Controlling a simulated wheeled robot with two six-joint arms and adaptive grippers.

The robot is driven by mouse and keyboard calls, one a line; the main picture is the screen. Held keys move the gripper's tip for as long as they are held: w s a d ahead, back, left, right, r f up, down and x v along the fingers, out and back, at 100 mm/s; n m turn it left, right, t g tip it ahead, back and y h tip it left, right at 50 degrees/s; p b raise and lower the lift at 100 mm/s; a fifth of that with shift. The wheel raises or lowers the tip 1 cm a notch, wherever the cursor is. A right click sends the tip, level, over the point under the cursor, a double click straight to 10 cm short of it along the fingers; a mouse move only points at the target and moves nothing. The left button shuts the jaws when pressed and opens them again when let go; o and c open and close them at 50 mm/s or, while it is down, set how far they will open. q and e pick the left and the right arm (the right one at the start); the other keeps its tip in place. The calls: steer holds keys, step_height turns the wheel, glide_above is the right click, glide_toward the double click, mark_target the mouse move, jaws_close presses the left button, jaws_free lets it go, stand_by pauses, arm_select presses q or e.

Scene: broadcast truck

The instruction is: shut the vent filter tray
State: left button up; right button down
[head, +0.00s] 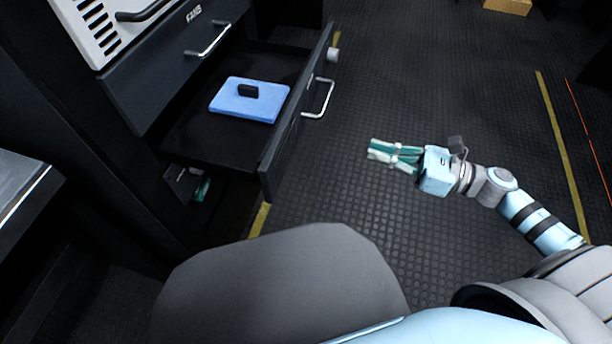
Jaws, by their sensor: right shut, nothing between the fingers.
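The vent filter tray (283,141) is a dark drawer, pulled well out of the cabinet. Its front panel carries a silver bar handle (322,98) on its outer face. A blue pad (228,103) with a small black block (248,90) on top lies inside the tray. My right gripper (372,149) has teal and pale fingers; it is shut and empty. It is over the floor, to the right of the tray front, apart from the handle and pointing left toward the tray.
A closed dark drawer (165,75) marked like "FANS" is above the tray, below a white vented unit (105,25). A grey rounded surface (285,275) fills the lower middle. A grey worktop edge (25,190) is at left. The ribbed floor (440,85) right of the tray is clear.

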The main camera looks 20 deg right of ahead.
steer(key=s+a+n+g, duration=0.1)
steer(key=n, duration=0.1)
arm_select(q)
steer(key=w+d+f+b, duration=0.1)
steer(key=w+d+b, duration=0.1)
steer(key=w, duration=0.2)
arm_select(e)
steer(key=p, duration=0.3)
glide_toward(293, 139)
steer(key=shift+y, duration=0.4)
steer(key=x, duration=0.6)
steer(key=shift+w+a, duration=0.2)
steer(key=shift+w+a+f, duration=0.15)
steer(key=shift+a+f, duration=0.05)
arm_select(q)
steer(key=s, duration=0.1)
steer(key=s+a, duration=0.1)
steer(key=s, duration=0.1)
steer(key=s+a, duration=0.1)
steer(key=shift+s+a+r, duration=0.15)
steer(key=shift+s+r, duration=0.15)
steer(key=shift+r, duration=0.05)
arm_select(e)
steer(key=shift+w, duration=0.1)
